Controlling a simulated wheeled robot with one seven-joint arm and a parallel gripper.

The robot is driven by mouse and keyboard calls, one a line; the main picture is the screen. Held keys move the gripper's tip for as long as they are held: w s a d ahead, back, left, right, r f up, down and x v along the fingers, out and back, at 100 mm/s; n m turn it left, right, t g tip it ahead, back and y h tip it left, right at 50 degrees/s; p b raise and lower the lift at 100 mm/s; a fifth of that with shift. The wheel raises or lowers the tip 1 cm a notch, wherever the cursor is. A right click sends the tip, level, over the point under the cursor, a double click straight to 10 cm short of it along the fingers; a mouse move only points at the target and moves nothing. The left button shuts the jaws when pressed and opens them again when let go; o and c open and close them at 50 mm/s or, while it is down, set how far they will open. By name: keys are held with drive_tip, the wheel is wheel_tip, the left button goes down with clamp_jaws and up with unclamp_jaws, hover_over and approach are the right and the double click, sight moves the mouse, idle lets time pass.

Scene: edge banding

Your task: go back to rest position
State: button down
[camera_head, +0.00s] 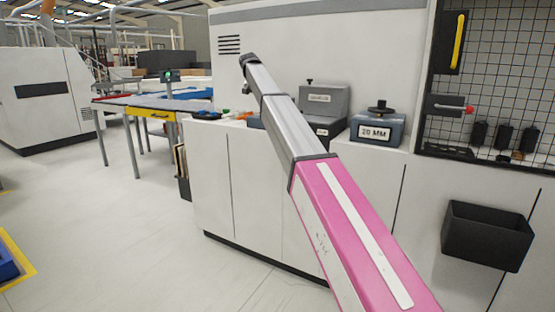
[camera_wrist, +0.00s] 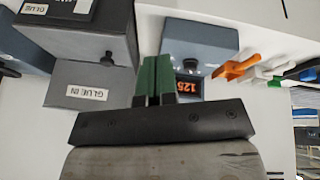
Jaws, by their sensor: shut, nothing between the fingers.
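My gripper (camera_wrist: 152,62) shows in the wrist view as two green fingers on a dark mount. The fingers are shut together with nothing between them. In the head view my pink and grey arm stretches up and across the front of the white machine (camera_head: 250,170). My gripper is not visible there.
A grey box labelled "GLUE IN" (camera_wrist: 92,88) lies left of my fingers in the wrist view. An orange-handled tool (camera_wrist: 236,67) lies right.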

drive_tip(key=s+d+f+n+g, duration=0.1)
drive_tip(key=s+d+f, duration=0.45)
drive_tip(key=f, duration=0.65)
drive_tip(key=s+d+f+y, duration=0.1)
drive_tip(key=s+d+f, duration=0.45)
drive_tip(key=f, duration=0.65)
drive_tip(key=s+d+f+n+g, duration=0.1)
drive_tip(key=s+d+f, duration=0.5)
drive_tip(key=f, duration=0.6)
drive_tip(key=s+d+f, duration=0.3)
drive_tip(key=s+f, duration=0.4)
drive_tip(key=s, duration=0.3)
drive_tip(key=s+d+f+g+y, duration=0.1)
drive_tip(key=s+d+f, duration=0.2)
drive_tip(key=s+f, duration=0.4)
drive_tip(key=s+d+f+y, duration=0.1)
drive_tip(key=s+d+f, duration=0.3)
drive_tip(key=s, duration=1.1)
wheel_tip(320, 180, down, 3)
drive_tip(key=shift+s+f+n+g, duration=0.2)
drive_tip(key=shift+n+g, duration=0.1)
drive_tip(key=shift+g, duration=0.1)
